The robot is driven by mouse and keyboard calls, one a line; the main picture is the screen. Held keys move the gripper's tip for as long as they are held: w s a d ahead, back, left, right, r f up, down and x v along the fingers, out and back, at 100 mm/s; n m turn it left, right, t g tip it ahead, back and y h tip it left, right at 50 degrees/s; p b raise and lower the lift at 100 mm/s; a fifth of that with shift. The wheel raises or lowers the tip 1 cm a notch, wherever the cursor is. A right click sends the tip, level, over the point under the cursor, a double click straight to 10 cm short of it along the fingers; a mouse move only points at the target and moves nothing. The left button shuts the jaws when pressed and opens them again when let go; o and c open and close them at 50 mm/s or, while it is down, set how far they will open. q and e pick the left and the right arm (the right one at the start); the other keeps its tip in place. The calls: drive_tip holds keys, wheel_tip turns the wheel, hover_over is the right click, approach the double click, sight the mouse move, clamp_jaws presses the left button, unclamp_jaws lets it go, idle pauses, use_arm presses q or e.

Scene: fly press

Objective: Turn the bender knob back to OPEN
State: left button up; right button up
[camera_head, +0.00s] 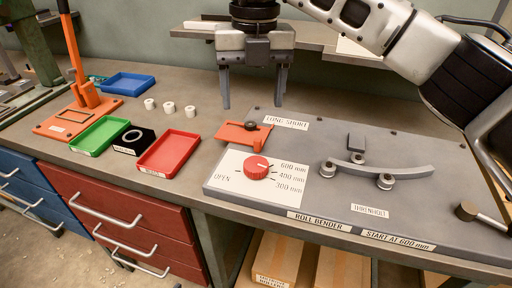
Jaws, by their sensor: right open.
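The red bender knob (257,167) sits on a white dial plate (233,172) marked OPEN on the left and 600, 400 and 300 mm on the right. Its exact pointer direction is too small to tell for sure. The plate lies on the grey roll bender (335,210). My right gripper (253,103) is open and empty, fingers pointing down, above and behind the knob and apart from it. My left gripper is not in view.
A curved grey bar (405,173) rests among rollers right of the dial. Red (169,152), green (97,136) and blue (127,84) trays stand left. A shelf (325,38) is at the back. Several white cylinders stand on the bench.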

sight(256, 163)
drive_tip(key=f, duration=0.5)
drive_tip(key=f+p, duration=0.1)
drive_tip(key=f, duration=0.4)
drive_tip(key=f+p, duration=0.1)
drive_tip(key=f, duration=0.4)
drive_tip(key=shift+w+d+f, duration=0.1)
drive_tip(key=shift+d+f, duration=0.1)
drive_tip(key=shift+d, duration=0.05)
drive_tip(key=c, duration=1)
